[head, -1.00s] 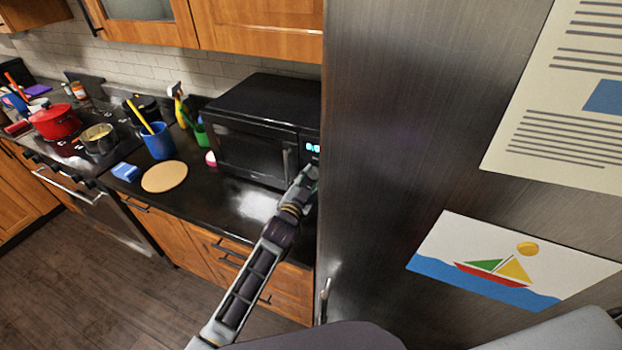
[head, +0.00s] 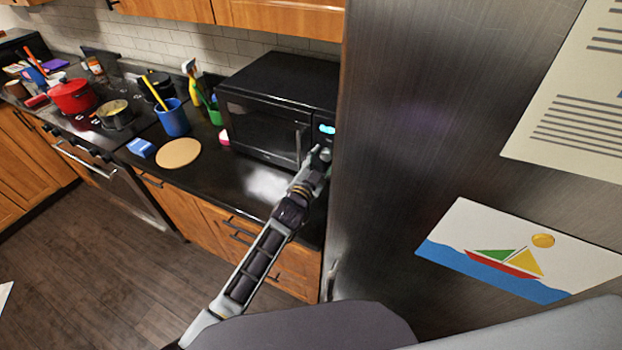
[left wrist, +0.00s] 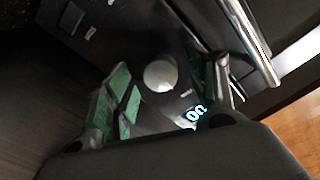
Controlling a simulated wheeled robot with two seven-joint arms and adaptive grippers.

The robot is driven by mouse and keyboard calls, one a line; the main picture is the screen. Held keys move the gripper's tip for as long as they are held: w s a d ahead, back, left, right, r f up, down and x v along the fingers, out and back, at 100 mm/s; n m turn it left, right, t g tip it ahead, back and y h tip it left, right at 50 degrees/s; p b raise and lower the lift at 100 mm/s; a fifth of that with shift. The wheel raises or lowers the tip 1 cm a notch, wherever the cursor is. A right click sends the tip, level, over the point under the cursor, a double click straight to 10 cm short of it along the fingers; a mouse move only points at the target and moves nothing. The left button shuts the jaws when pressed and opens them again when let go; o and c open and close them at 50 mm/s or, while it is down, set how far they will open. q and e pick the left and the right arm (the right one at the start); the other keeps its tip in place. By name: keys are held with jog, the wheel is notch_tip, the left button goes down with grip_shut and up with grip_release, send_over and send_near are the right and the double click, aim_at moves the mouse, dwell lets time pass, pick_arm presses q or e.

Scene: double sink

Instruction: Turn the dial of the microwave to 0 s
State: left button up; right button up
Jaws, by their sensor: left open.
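The black microwave (head: 262,128) stands on the counter against the refrigerator. Its lit blue display (head: 327,129) is at the right of its front; in the left wrist view the display (left wrist: 197,112) shows digits that look like zeros. The round pale dial (left wrist: 160,75) is in the left wrist view, on the dark control panel. My left gripper (head: 318,158) is at the control panel in the head view. In the left wrist view, its green-padded fingers (left wrist: 168,88) are open, one on each side of the dial, with gaps visible. My right gripper is not in view.
The microwave's door handle (left wrist: 250,42) is close to one finger. The steel refrigerator (head: 400,150) stands just right of my left arm. A round board (head: 178,153), a blue sponge (head: 141,148) and a blue utensil cup (head: 173,120) lie left on the counter.

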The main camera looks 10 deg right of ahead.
pick_arm(q)
jog(key=v, duration=1.1)
jog(key=shift+s, duration=0.2)
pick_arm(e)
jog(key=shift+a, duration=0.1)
pick_arm(q)
jog(key=shift+a, duration=0.15)
jog(key=shift+f, duration=0.1)
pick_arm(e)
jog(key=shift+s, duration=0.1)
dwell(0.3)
